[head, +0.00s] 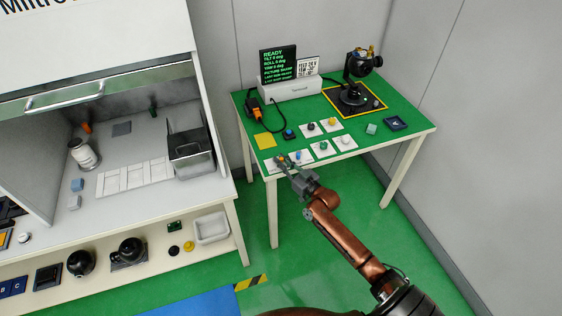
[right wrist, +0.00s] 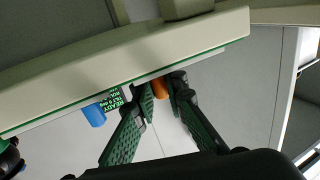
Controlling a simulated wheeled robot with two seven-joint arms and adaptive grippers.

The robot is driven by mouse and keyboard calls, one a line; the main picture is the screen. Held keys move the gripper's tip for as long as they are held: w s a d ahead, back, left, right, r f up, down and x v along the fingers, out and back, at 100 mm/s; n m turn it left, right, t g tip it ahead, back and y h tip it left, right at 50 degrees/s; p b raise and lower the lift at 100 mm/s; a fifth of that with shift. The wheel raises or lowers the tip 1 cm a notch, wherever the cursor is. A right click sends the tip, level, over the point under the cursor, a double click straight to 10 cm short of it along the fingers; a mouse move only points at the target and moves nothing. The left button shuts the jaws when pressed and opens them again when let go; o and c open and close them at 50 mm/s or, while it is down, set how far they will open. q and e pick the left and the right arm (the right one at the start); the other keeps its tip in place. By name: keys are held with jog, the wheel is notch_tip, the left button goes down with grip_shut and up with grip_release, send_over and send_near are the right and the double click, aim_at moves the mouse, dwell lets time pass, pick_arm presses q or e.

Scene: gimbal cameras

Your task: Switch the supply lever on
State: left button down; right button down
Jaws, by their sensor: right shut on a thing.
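My right gripper (head: 287,166) reaches the front edge of the green-topped table, at a row of white control plates. In the right wrist view its fingers (right wrist: 163,92) are closed around an orange handle (right wrist: 160,86), which I take for the supply lever. The handle (head: 281,158) is a small orange spot at the fingertips in the head view. The fingers hide much of it, so its exact angle and any label cannot be read. A blue knob (right wrist: 94,115) stands beside it. My left gripper is not in view.
A display (head: 278,66) reading READY stands on a white box (head: 290,90) at the back of the table (head: 242,100). A black gimbal (head: 355,95) stands at the right rear. Other knobs sit near the gripper. A workbench (head: 120,158) stands at left.

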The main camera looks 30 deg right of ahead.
jog(key=c, duration=1.9)
grip_release()
jog(key=shift+c, duration=0.2)
jog(key=s+d, duration=0.1)
jog(key=s, duration=1.1)
jog(key=shift+d, duration=0.1)
